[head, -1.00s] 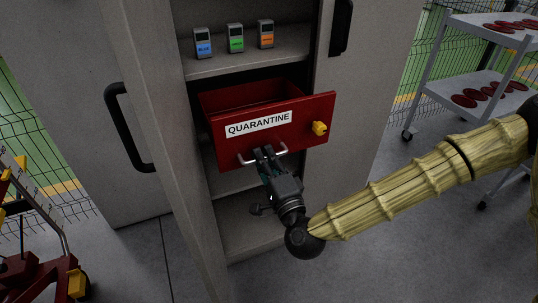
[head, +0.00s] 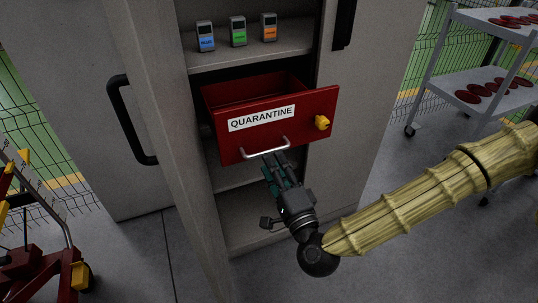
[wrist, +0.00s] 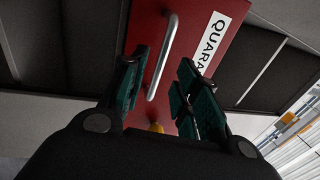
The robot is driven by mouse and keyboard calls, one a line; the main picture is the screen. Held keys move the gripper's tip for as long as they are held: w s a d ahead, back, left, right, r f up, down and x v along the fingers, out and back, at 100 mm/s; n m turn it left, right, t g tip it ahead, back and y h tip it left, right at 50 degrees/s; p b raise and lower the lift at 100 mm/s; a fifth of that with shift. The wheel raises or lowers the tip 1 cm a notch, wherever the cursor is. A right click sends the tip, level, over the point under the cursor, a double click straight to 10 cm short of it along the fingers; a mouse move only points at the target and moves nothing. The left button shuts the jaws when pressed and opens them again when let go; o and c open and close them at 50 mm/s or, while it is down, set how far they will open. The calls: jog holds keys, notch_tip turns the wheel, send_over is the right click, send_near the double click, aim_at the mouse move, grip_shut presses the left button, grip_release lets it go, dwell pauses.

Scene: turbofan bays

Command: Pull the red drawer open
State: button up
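The red drawer (head: 231,149) with a "QUARANTINE" label sits in the grey cabinet and stands pulled out, so its empty-looking inside shows from above. Its silver bar handle (head: 266,151) is on the lower front, and a yellow knob (head: 322,122) is at the right of the front. My gripper (head: 274,161) is just below and in front of the handle, apart from it. In the wrist view the handle (wrist: 163,57) shows beyond the spread fingers (wrist: 160,85), with nothing held between them.
The cabinet shelf above holds three small devices (head: 238,31) labelled blue, green and orange. An open cabinet door with a black handle (head: 130,120) is at the left. A cart (head: 480,70) with red discs stands at the right. A red stand (head: 45,255) is at the lower left.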

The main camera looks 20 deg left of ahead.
jog(key=v, duration=0.7)
jog(key=shift+f, duration=0.1)
jog(key=s+d+f+n+g+h, duration=0.2)
jog(key=s+d+f+g, duration=0.1)
jog(key=f, duration=0.6)
jog(key=s+d+f+n+g+h, duration=0.2)
jog(key=s+d+f+n+g, duration=0.1)
jog(key=f, duration=0.6)
jog(key=s+d+f+n+g+h, duration=0.1)
jog(key=s+d+f+n+g, duration=0.15)
jog(key=f, duration=0.75)
jog(key=s+d+f+n+g+h, duration=0.1)
jog(key=s+d+f+g+h, duration=0.2)
jog(key=d, duration=0.5)
jog(key=s+d+f+g+h, duration=0.15)
jog(key=s+d+f, duration=0.3)
jog(key=d, duration=0.45)
jog(key=s+d+f+n+g+h, duration=0.1)
jog(key=s+d+f+g+h, duration=0.2)
jog(key=d, duration=0.5)
notch_tip(320, 180, up, 13)
jog(key=p, duration=1.3)
jog(key=shift+s+f+t+h, duration=0.2)
jog(key=shift+s+t+h, duration=0.15)
jog(key=shift+s+t, duration=0.1)
